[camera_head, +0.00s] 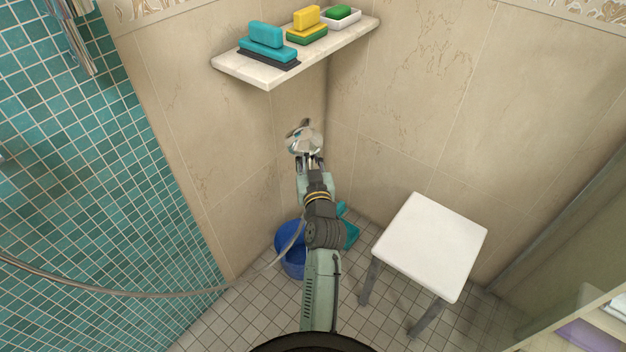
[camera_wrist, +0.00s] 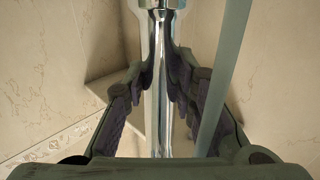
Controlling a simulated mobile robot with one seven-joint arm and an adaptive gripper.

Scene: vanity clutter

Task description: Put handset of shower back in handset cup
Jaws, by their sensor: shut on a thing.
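My gripper (camera_head: 309,163) is near the corner of the tiled walls, below the shelf. It is shut on the chrome shower handset (camera_head: 304,142), whose round shiny head shows just beyond the fingers. In the wrist view the handset's chrome handle (camera_wrist: 158,95) runs between the two fingers of my gripper (camera_wrist: 161,38). The grey hose (camera_head: 130,292) crosses from the left wall towards my arm, and a strip of it (camera_wrist: 225,75) passes beside the right finger in the wrist view. I cannot make out the handset cup for certain. Chrome fittings (camera_head: 75,38) show at the upper left.
A white corner shelf (camera_head: 262,76) holds sponges and a soap dish above my gripper. A blue bucket (camera_head: 291,262) stands on the floor behind my arm. A white stool (camera_head: 430,245) stands to the right. Teal mosaic covers the left wall.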

